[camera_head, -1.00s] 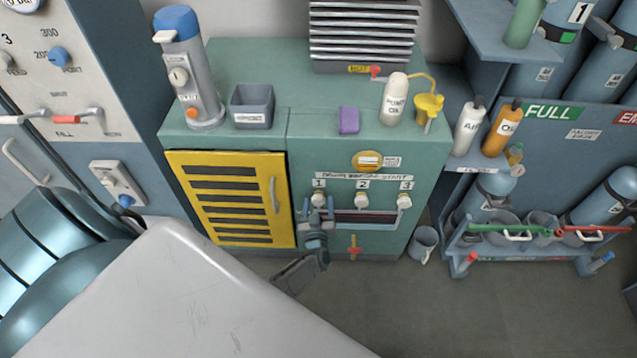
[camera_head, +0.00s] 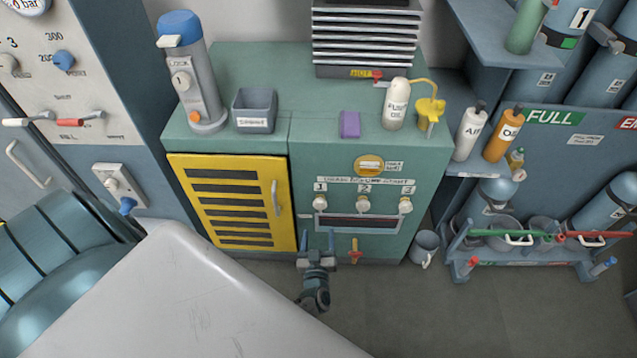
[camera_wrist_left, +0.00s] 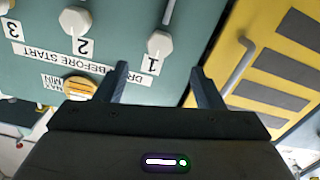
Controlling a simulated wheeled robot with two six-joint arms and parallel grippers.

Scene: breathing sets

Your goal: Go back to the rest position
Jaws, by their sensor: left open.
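My left gripper (camera_head: 317,243) is open and empty in the head view, in front of the lower part of the green compressor cabinet (camera_head: 272,76). Its fingers also show in the left wrist view (camera_wrist_left: 160,85), apart, with nothing between them. White drain knob 1 (camera_head: 320,203) is above the gripper and apart from it. Knob 2 (camera_head: 363,204) and knob 3 (camera_head: 405,205) sit to its right in the same row. My right gripper is not in view.
A yellow louvred door (camera_head: 232,200) is left of the gripper. A red-orange handle (camera_head: 355,251) is close on its right. A grey bucket (camera_head: 424,247) stands on the floor further right. A large pale surface (camera_head: 190,300) fills the lower left. Floor at lower right is clear.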

